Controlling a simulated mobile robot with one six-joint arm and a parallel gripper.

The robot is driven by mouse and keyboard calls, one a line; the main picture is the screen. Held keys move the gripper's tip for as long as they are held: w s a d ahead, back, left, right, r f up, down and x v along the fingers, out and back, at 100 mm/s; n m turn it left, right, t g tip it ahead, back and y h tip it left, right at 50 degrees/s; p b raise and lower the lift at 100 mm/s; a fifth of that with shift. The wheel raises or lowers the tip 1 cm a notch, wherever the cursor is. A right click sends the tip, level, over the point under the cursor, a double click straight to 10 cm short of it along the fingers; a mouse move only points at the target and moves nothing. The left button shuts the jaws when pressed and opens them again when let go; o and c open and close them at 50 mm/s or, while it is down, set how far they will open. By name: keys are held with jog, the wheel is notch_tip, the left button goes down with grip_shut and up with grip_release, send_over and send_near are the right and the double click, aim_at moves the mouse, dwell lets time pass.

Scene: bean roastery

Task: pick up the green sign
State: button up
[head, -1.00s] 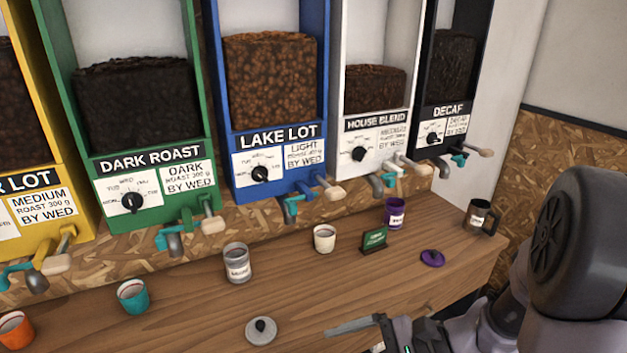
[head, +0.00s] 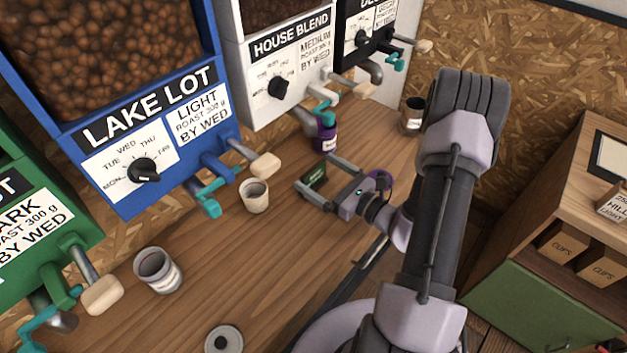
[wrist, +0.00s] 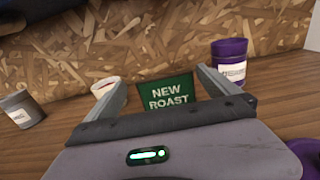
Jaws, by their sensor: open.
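The green sign (head: 314,176) stands on the wooden counter in the head view, between the cream cup and the purple canister. In the wrist view the sign (wrist: 165,92) reads "NEW ROAST" and stands upright ahead of me; its lower edge is hidden by my gripper's body. My gripper (head: 324,173) is open, with one finger to each side of the sign. In the wrist view the fingers of my gripper (wrist: 163,85) also flank the sign, and I see no contact. How far the sign reaches in between the fingers is hard to tell.
A purple canister (head: 326,134) stands close behind the sign, and a cream cup (head: 256,196) stands to its left. A purple lid (head: 381,182) lies partly behind my gripper. A grey canister (head: 158,271) and a grey lid (head: 224,340) are further left. Dispenser handles (head: 265,165) overhang the counter.

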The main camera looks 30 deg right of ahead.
aim_at(312, 167)
jog(key=x, duration=0.3)
jog(key=b+x, duration=0.1)
jog(key=x, duration=0.2)
jog(key=shift+d+f, duration=0.1)
jog(key=shift+d, duration=0.15)
jog(key=c, duration=1.3)
